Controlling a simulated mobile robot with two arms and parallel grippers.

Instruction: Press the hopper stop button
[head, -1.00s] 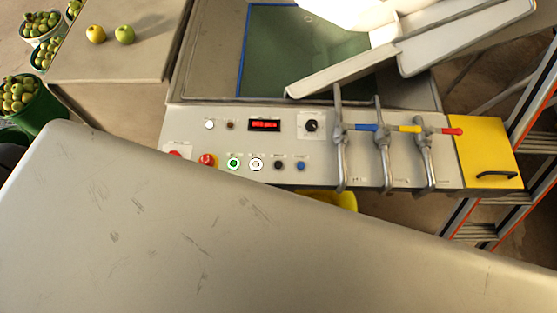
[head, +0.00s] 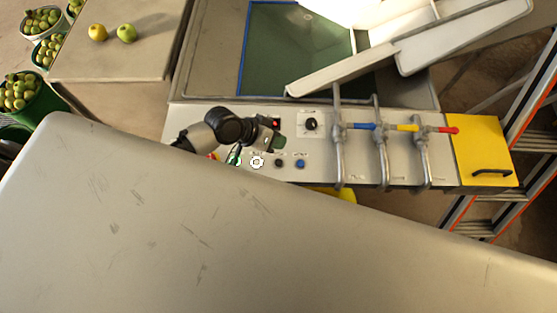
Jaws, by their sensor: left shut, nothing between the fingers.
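The control panel (head: 325,150) carries a row of small buttons with labels too small to read. I see a white button (head: 257,162), a black button (head: 279,163) and a blue button (head: 300,164). A black knob (head: 311,124) sits above them. I cannot tell which one is the hopper stop. My left gripper (head: 236,156) is shut and empty, above the panel's left part near the green button. Contact with the panel cannot be told. My left arm hides the upper-left controls and most of the red display. My right gripper is not in view.
Three metal levers (head: 382,150) with blue, yellow and red grips stand right of the buttons. A yellow box with a handle (head: 484,150) is at the panel's right end. A chute (head: 370,60) hangs behind. Two apples (head: 112,33) lie on a table at upper left.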

